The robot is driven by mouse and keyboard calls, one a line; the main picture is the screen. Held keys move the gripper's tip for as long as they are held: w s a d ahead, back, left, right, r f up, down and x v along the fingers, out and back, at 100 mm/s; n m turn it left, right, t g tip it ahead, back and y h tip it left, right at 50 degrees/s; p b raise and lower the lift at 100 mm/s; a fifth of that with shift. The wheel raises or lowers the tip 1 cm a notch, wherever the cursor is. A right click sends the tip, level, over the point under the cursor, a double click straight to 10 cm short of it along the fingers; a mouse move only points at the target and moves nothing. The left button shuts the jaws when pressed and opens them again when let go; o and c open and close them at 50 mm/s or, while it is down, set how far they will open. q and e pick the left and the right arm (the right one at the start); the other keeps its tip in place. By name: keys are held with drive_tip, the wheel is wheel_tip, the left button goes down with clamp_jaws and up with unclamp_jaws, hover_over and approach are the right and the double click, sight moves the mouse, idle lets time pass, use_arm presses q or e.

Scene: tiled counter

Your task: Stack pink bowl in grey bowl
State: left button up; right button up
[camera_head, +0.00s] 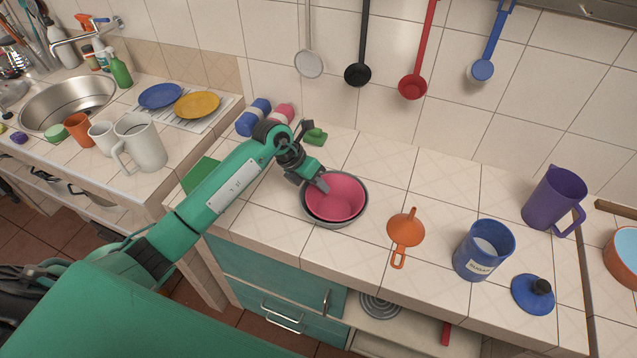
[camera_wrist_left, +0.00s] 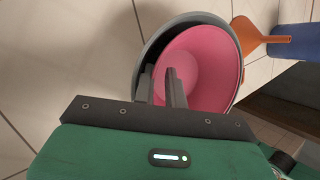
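The pink bowl (camera_head: 338,196) sits inside the mouth of the grey bowl (camera_head: 308,214) on the tiled counter. The grey rim shows around much of the pink one, with a dark gap on one side. Both show in the left wrist view, the pink bowl (camera_wrist_left: 205,68) in front of the grey bowl (camera_wrist_left: 182,19). My left gripper (camera_head: 322,184) is at the pink bowl's left rim. In the left wrist view its close-set fingers (camera_wrist_left: 161,86) straddle that rim, one inside and one outside. The grey bowl's bottom is hidden. My right gripper is not in view.
An orange funnel (camera_head: 405,228) lies right of the bowls. Blue and pink bottles (camera_head: 254,117) lie behind my left arm. Ladles hang on the wall.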

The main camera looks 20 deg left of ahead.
use_arm(q)
drive_tip(key=shift+r, duration=0.1)
drive_tip(key=shift+r+p, duration=0.35)
drive_tip(key=shift+p, duration=0.05)
drive_tip(key=shift+r+p, duration=0.4)
drive_tip(key=shift+r, duration=0.05)
drive_tip(key=shift+s+a+r+b, duration=0.1)
drive_tip(key=shift+a+r+b, duration=0.35)
drive_tip(key=shift+a+b, duration=0.2)
drive_tip(key=b+v, duration=0.2)
drive_tip(key=v, duration=0.8)
drive_tip(key=shift+s+d+r, duration=0.1)
drive_tip(key=shift+d, duration=0.1)
